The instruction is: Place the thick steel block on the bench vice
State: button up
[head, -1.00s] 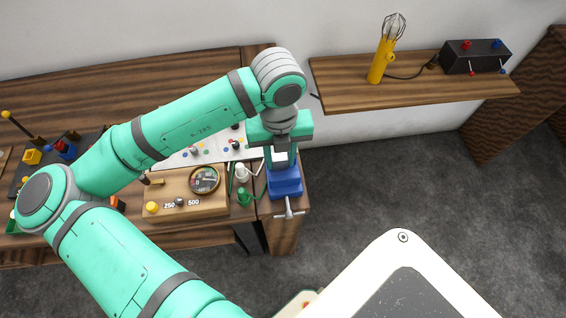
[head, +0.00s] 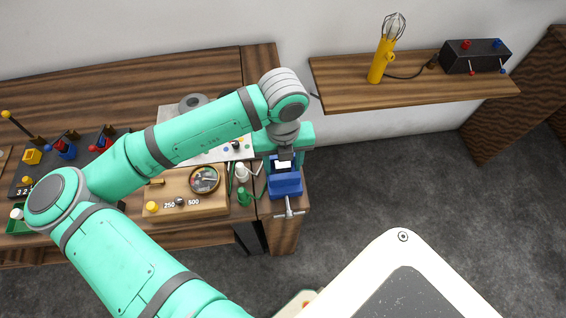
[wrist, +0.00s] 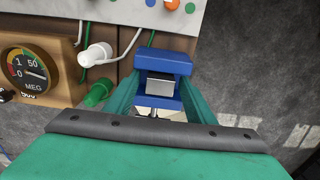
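The blue bench vice (head: 286,186) stands at the right end of the bench, with its metal handle toward me. It also shows in the wrist view (wrist: 163,61). The steel block (wrist: 160,86), grey with a bright face, appears at the vice between its blue parts. In the head view its pale face (head: 283,164) shows just above the vice's front part. My gripper (wrist: 160,80) is over the vice with one green finger on each side of the block. Blue shows between the fingers and the block, so it looks open. Whether the block rests fully on the vice is hard to see.
A wooden board with a round meter (head: 204,180) stands left of the vice. White (head: 242,172) and green (head: 244,197) plugs with leads lie close beside the vice. A shelf (head: 415,88) with a yellow lamp (head: 381,66) is at the right. Floor is clear on the right.

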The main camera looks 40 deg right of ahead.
aim_at(283, 164)
notch_tip(283, 164, up, 12)
jog(key=shift+r, duration=0.15)
dwell(0.6)
dwell(0.4)
